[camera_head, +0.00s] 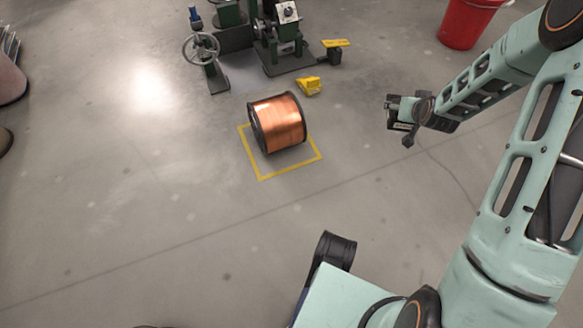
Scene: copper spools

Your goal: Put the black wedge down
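My gripper (398,120) is at the right, above the floor, to the right of the copper spool (280,122). Dark shapes show at and between its fingers. They are too small and too like the gripper in colour for me to tell whether one is the black wedge, or whether the fingers are open or shut. I cannot pick out a black wedge anywhere else. The spool has black flanges and lies on its side, within or over the back part of a yellow taped square (291,170) on the floor.
A yellow wedge-like block (309,86) lies behind the spool. Green machinery (277,40) with a handwheel (201,49) stands at the back. A yellow-topped black piece (335,46) is beside it. A red bucket (467,24) stands at the back right.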

